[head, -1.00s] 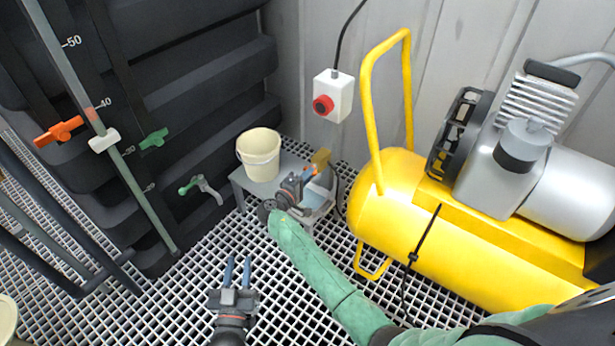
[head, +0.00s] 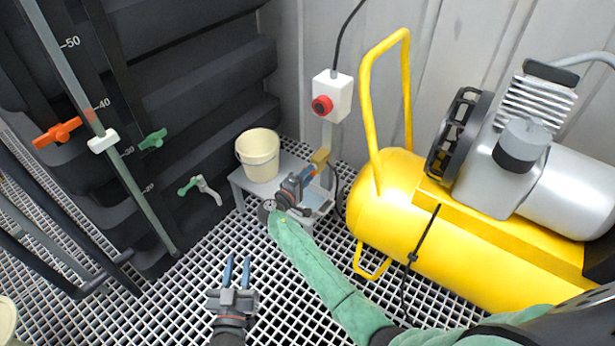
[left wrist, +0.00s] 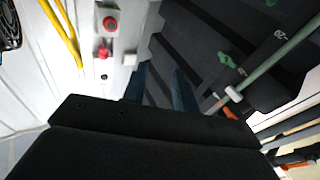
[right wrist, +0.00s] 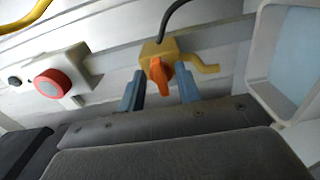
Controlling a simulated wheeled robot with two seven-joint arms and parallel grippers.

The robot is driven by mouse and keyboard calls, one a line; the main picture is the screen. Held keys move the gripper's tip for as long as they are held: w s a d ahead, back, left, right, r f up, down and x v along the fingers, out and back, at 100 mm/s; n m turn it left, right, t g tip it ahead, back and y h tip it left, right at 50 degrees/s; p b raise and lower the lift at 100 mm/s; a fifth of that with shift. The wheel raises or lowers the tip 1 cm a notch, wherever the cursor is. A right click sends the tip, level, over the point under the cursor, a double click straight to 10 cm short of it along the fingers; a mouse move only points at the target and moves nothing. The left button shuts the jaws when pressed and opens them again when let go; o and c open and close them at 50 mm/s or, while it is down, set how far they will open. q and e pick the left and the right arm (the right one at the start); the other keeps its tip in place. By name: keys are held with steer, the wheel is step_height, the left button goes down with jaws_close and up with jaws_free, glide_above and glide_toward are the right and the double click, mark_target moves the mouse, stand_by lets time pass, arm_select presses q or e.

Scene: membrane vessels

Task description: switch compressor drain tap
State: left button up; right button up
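The compressor drain tap (right wrist: 158,49) is a small brass body with an orange lever and a curved spout at its right, in the right wrist view. Its orange lever (right wrist: 160,76) points toward the camera. In the head view the brass body (head: 320,156) shows just beyond my right gripper (head: 309,174). That gripper is open; in the right wrist view its blue fingers (right wrist: 162,88) stand either side of the lever, with gaps showing. I cannot tell how deep the lever sits between them. My left gripper (head: 238,260) is open and empty over the grating, away from the tap.
The yellow compressor (head: 440,220) stands right of the tap. A cream bucket (head: 259,158) sits on a low grey stand (head: 240,183). A white box with a red button (head: 333,96) is above. Black tank with orange and green valves (head: 60,131) at left. Grating (head: 205,290) is clear in front.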

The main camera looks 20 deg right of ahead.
steer(key=shift+a, duration=0.1)
